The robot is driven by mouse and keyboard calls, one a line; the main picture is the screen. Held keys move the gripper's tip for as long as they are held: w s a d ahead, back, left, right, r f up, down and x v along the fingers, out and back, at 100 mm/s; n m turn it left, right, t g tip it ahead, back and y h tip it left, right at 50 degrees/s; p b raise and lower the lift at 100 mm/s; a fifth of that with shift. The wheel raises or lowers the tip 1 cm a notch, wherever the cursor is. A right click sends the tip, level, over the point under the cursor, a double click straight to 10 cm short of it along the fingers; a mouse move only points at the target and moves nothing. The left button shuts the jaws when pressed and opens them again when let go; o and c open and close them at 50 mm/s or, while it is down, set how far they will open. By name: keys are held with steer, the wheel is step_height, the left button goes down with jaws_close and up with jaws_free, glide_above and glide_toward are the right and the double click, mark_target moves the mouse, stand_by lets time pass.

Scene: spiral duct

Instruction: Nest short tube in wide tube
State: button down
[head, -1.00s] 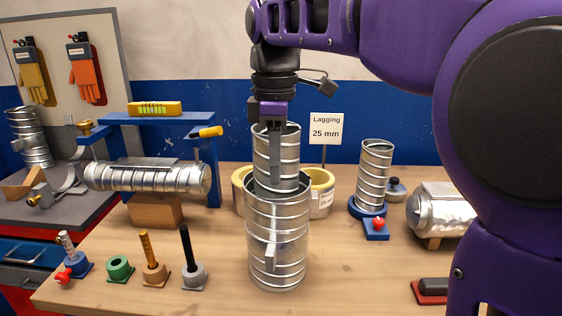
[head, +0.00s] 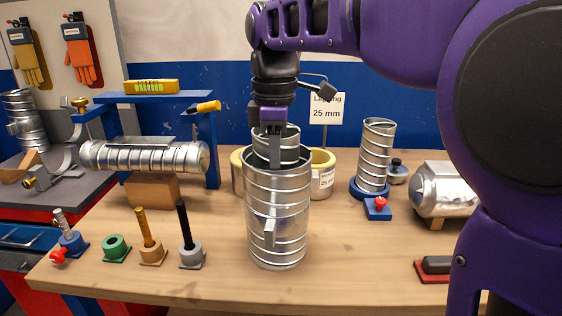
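The wide tube (head: 290,215) is a silver spiral duct standing upright on the wooden bench, with a small metal tab on its front. The short tube (head: 289,147), also ribbed silver, is upright in the wide tube's open top. Only its upper part shows above the rim; the lower part is hidden inside. My gripper (head: 273,155) points straight down and is shut on the short tube's wall, its fingertips close to the wide tube's rim. Whether the tubes' walls touch cannot be told.
Yellow-lined lagging rings (head: 322,175) and a sign (head: 327,110) stand behind. Another upright duct (head: 375,155) on a blue base is to the right. A clamped horizontal duct (head: 145,156) and several small pegs are to the left.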

steer(key=c, duration=1)
jaws_free()
